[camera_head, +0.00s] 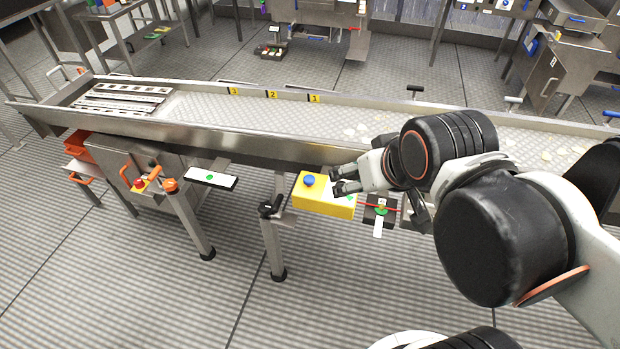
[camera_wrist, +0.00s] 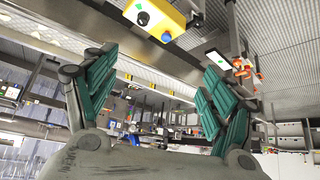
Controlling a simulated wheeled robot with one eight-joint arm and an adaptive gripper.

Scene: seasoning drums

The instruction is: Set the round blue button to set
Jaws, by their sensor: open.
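The round blue button (camera_head: 309,181) sits on top of a yellow box (camera_head: 322,203) at the front side of the long metal conveyor trough. In the wrist view the blue button (camera_wrist: 166,37) sticks out from the yellow box (camera_wrist: 170,14) at the top, beyond the fingertips. My gripper (camera_head: 338,180) is just right of the button in the head view and partly overlaps the box. Its two green-padded fingers (camera_wrist: 160,68) are spread wide with nothing between them. I cannot tell from these views whether a finger touches the box.
The conveyor trough (camera_head: 200,133) runs behind the box, with yellow labels 1, 2 and 3. A white-topped panel with a green mark (camera_head: 211,178) stands left of the box. A black lever knob (camera_head: 270,207) is close by. A dark switch box (camera_head: 380,211) stands to the right.

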